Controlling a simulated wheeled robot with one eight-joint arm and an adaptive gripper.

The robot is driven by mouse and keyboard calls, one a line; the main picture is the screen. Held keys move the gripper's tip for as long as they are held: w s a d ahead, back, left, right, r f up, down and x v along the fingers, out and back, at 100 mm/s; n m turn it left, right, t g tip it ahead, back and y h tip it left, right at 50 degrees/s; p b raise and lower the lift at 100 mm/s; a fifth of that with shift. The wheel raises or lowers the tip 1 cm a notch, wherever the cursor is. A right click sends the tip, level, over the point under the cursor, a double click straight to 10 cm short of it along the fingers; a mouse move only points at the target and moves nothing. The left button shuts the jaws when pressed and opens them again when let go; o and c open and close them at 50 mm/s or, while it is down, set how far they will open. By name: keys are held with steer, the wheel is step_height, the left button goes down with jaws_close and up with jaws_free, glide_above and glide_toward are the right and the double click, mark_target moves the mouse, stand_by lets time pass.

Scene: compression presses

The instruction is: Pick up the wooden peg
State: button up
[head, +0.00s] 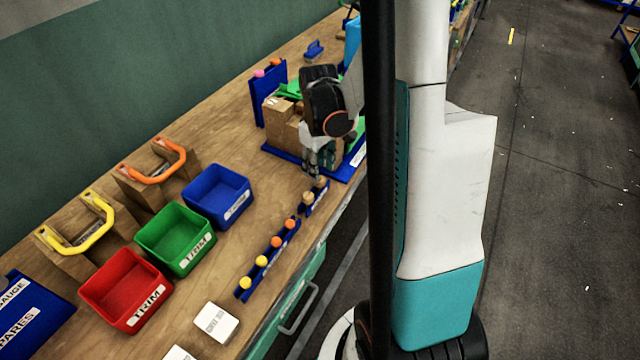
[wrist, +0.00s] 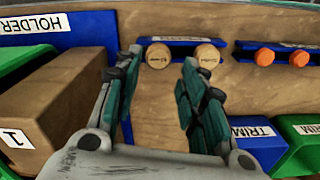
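Two round wooden pegs sit side by side in a small blue holder (wrist: 182,42) near the table's front edge. The left peg (wrist: 158,55) and the right peg (wrist: 207,56) show their light round tops in the wrist view. In the head view one peg (head: 308,198) shows clearly, and the other (head: 320,183) is close to my fingers. My gripper (wrist: 162,60) is open and empty, pointing down toward the holder. In the wrist view the left peg appears between the fingertips, and the right one lies beyond the right finger. The gripper also shows in the head view (head: 318,165).
A blue rack (head: 262,257) with orange and yellow pegs stands nearby along the edge. Blue (head: 217,197), green (head: 175,238) and red (head: 126,290) bins stand left of it. Cardboard boxes (head: 278,112) in a blue-edged holder are beside my gripper. Bare wood lies under the fingers.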

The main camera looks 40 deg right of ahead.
mark_target(321, 180)
steer(key=f+b, duration=0.1)
steer(key=f, duration=0.3)
steer(key=shift+s+d+f+b, duration=0.2)
steer(key=shift+f+b, duration=0.15)
steer(key=shift+f, duration=0.05)
steer(key=shift+r, duration=0.1)
steer(key=shift+c, duration=0.6)
steer(key=c, duration=0.4)
step_height(321, 180, up, 20)
steer(key=p, duration=0.6)
